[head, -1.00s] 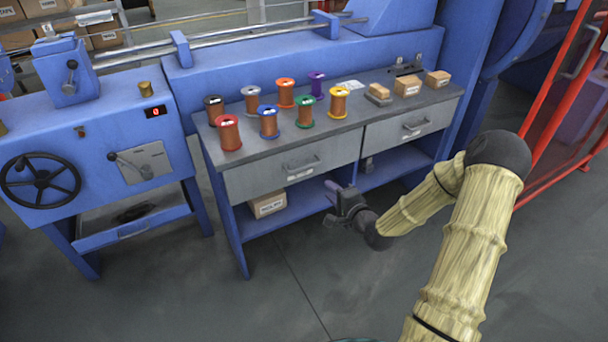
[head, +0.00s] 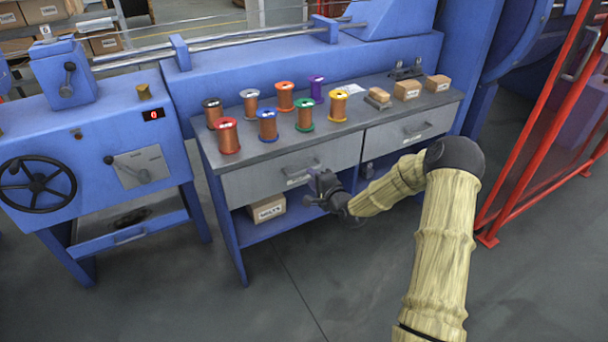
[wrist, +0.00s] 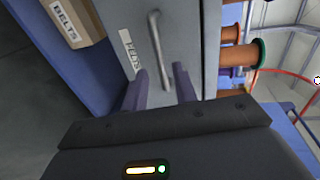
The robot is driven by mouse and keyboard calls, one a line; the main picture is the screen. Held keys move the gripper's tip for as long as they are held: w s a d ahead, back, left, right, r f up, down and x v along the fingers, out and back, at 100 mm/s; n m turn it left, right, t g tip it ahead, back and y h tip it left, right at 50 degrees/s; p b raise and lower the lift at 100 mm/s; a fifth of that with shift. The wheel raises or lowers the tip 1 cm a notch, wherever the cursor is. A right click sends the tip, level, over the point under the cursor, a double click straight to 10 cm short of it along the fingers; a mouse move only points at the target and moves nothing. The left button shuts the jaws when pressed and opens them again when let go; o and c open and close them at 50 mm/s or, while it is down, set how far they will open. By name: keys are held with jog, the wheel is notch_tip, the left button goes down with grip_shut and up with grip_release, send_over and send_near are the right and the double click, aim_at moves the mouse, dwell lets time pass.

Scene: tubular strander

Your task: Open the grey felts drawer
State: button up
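The grey felts drawer (head: 262,183) is the left drawer under the bench top, and it looks shut. Its bar handle (head: 301,168) and label show on its front. In the wrist view the grey drawer front (wrist: 188,35) fills the middle, with the metal handle (wrist: 156,40) and a partly covered label (wrist: 130,52). My gripper (head: 314,184) is just in front of the drawer's right part, below and right of the handle. In the wrist view my gripper (wrist: 160,76) is open, with one end of the handle between its fingers in the picture. I cannot tell whether they touch it.
Several wire spools (head: 267,124) and small boxes (head: 407,89) stand on the bench top (head: 350,126). A second grey drawer (head: 390,137) is to the right. A belts box (head: 266,208) sits on the shelf below. A red frame (head: 540,140) stands at right; the floor in front is clear.

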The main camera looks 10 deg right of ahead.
aim_at(304, 171)
jog(key=b+x, duration=0.1)
jog(key=x, duration=0.5)
jog(key=shift+w, duration=0.1)
grip_shut()
